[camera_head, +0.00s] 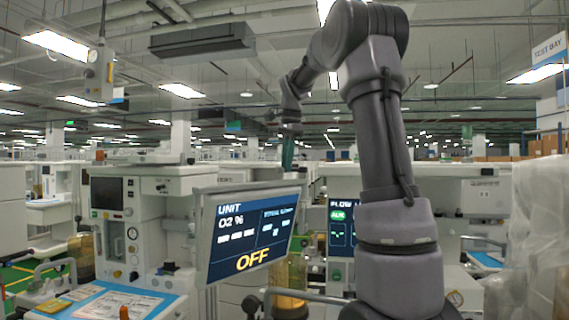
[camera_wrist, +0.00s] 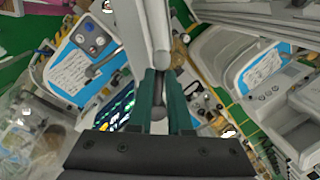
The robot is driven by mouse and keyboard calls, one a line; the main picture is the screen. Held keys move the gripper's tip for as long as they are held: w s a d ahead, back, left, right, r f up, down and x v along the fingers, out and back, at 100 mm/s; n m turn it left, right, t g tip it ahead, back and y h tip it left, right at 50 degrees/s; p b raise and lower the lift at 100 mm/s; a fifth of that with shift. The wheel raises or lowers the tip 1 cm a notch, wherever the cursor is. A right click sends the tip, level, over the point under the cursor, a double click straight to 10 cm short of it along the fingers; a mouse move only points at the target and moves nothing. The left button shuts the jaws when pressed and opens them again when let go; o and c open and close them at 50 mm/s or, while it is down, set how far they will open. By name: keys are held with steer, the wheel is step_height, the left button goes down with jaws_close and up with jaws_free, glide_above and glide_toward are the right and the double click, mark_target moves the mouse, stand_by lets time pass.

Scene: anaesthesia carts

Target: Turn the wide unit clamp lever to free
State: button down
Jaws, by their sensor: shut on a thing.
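My gripper (camera_head: 288,152) has dark green fingers and points down, just above and behind the upper right corner of the UNIT screen in the head view. In the wrist view my gripper (camera_wrist: 159,88) is shut on a narrow light grey part with a rounded end, which appears to be the clamp lever (camera_wrist: 158,108). The fingers hide most of it, and its turn position cannot be told. A pale bar (camera_wrist: 157,35) runs up from the fingertips. The UNIT screen (camera_head: 250,232) reads "02 %" and "OFF".
A second screen (camera_head: 341,228) marked FLOW stands behind my arm. A cart (camera_head: 150,205) with a blue worktop and papers is at left. Plastic-wrapped equipment (camera_head: 537,230) is at right. Several cart tops with blue mats lie below in the wrist view, close around the gripper.

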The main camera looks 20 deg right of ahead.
steer(key=s+n, duration=0.1)
steer(key=n, duration=0.1)
steer(key=d+n, duration=0.1)
steer(key=s+n+y, duration=0.1)
steer(key=n, duration=0.1)
steer(key=shift+s+d+n, duration=0.25)
steer(key=shift+s+n, duration=0.05)
steer(key=shift+s, duration=0.05)
steer(key=shift+s+d+n+g, duration=0.3)
steer(key=shift+d+n, duration=0.1)
steer(key=shift+n, duration=0.5)
steer(key=shift+s+d+n+g, duration=0.2)
steer(key=shift+s+d+n, duration=0.15)
steer(key=shift+n, duration=0.55)
steer(key=c, duration=0.8)
jaws_free()
steer(key=shift+c, duration=0.2)
step_height(320, 180, up, 11)
steer(key=s+d, duration=0.1)
steer(key=d, duration=0.1)
steer(key=shift+f, duration=0.2)
steer(key=shift+s+a, duration=0.1)
